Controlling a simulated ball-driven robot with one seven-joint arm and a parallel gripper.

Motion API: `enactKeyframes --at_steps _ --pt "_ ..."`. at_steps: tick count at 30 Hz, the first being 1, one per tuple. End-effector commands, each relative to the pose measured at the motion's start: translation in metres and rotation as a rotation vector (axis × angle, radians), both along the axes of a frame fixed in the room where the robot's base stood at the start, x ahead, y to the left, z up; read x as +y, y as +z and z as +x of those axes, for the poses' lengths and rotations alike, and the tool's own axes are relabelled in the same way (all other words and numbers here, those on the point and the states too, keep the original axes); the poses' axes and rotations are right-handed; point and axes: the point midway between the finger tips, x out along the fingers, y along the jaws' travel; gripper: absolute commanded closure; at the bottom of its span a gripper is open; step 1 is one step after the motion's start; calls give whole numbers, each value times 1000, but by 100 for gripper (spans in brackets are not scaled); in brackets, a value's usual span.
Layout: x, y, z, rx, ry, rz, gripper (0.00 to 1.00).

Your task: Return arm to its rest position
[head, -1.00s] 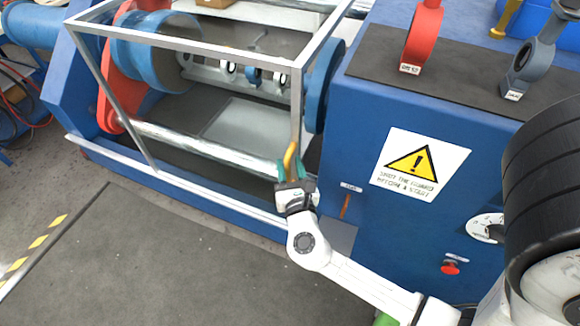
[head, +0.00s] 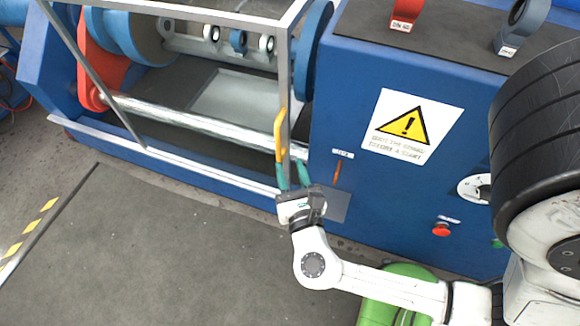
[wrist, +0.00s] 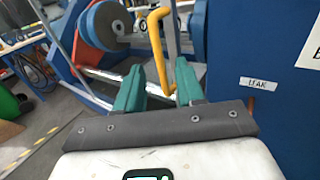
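My gripper (head: 293,178) is in front of the blue machine, just below the yellow handle (head: 280,134) on the guard frame's post. In the wrist view its two teal fingers (wrist: 158,88) stand apart with nothing held between them. The yellow handle (wrist: 158,45) is beyond the fingers there, its lower end showing in the gap between them. My white arm (head: 390,288) reaches in from the lower right.
The metal guard frame (head: 285,80) stands in front of the machine's bed. The blue cabinet (head: 400,190) with a warning sign (head: 412,123), a red button (head: 441,229) and an orange lever (head: 337,173) is close on the right. The grey floor (head: 180,265) at lower left is clear.

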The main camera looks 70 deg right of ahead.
Motion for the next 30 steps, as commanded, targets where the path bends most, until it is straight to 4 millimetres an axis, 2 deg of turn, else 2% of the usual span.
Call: enactKeyframes --at_steps 12,16,20,24,27,30 --pt "-1 0 0 -5 -3 6 62" --pt "-13 1 -4 -77 -59 95 62" --pt "-38 -2 -18 -263 -210 325 62" --pt "-57 -21 -36 -508 -435 644 62" --pt "-58 -40 -46 -662 -606 862 62" --pt "-48 -60 -51 -790 -785 1069 62"
